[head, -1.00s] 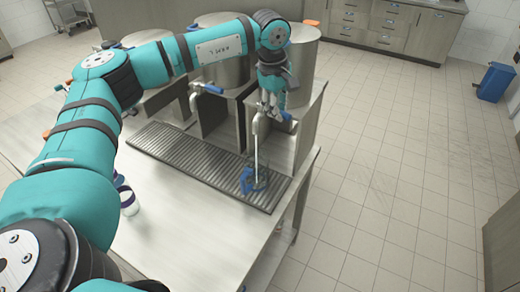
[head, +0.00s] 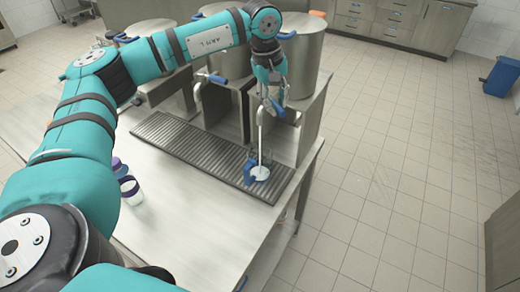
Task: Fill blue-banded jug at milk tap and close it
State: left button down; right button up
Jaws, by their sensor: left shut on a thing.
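The blue-banded jug (head: 251,172) stands on the grated drip tray (head: 190,155), near its right end. It is clear with a blue side, and white liquid shows in its bottom. A thin white stream (head: 261,140) falls into it from the milk tap on the right-hand steel vat (head: 304,60). My left gripper (head: 272,95) is at this tap, above the jug, shut on the blue tap lever (head: 279,110). My fingers partly hide the tap and lever. My right gripper is not in view.
Two other vats stand to the left; the middle one has a tap with a blue lever (head: 213,78). A purple-banded container (head: 130,188) stands on the steel table (head: 185,235), partly hidden by my left arm. The table's front is otherwise clear.

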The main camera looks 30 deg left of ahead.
pick_arm(q)
jog(key=shift+r, duration=0.1)
jog(key=m, duration=0.1)
jog(key=s+a+m, duration=0.1)
jog(key=m, duration=0.1)
jog(key=shift+r, duration=0.15)
dwell(6.5)
jog(key=shift+w+d+n, duration=0.4)
jog(key=shift+w+n, duration=0.1)
jog(key=shift+n, duration=0.6)
jog(key=shift+w+d+n, duration=0.1)
jog(key=shift+w+n, duration=0.15)
jog(key=shift+n, duration=0.35)
